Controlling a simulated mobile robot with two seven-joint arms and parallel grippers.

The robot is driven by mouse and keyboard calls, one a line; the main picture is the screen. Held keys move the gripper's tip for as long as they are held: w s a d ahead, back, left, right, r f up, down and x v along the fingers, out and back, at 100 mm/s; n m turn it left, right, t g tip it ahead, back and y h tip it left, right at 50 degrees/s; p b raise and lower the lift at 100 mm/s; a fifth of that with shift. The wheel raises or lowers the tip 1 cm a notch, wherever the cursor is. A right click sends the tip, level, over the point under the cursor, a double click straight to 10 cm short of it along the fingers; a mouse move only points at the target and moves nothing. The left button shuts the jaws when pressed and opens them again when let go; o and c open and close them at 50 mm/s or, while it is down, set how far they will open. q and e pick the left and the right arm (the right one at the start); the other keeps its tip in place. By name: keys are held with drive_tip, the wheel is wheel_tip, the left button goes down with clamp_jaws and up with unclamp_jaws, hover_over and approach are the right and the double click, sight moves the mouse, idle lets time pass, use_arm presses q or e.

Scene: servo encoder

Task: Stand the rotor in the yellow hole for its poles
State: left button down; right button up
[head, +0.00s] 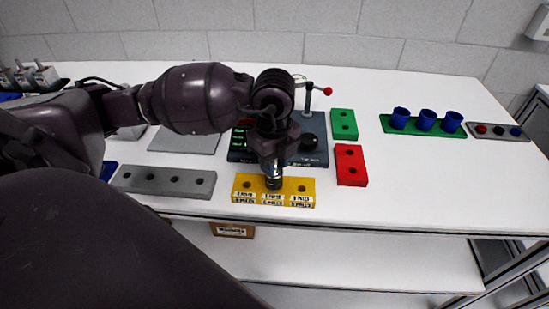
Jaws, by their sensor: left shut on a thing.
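The yellow block (309,194) lies near the front edge of the table. Its left and right holes are in view and look empty; its middle hole is hidden behind my left gripper and the rotor. Small white labels run along its front, too small to read surely. My left gripper (273,174) points down over the middle of the block, shut on the rotor (273,184), a small dark cylinder held upright. I cannot tell whether the rotor is in the middle hole or just above it. Its poles cannot be made out. My right gripper is not in view.
A grey block with several holes (164,181) lies to the left, a red block (350,165) and a green block (343,124) to the right. A dark device (316,155) with a red-tipped lever stands behind. Blue cups (427,120) stand farther right. The right front table is clear.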

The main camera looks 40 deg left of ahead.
use_arm(q)
drive_tip(key=shift+f, duration=0.2)
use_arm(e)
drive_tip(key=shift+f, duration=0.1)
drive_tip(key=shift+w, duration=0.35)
use_arm(q)
drive_tip(key=c, duration=0.9)
unclamp_jaws()
drive_tip(key=o, duration=0.4)
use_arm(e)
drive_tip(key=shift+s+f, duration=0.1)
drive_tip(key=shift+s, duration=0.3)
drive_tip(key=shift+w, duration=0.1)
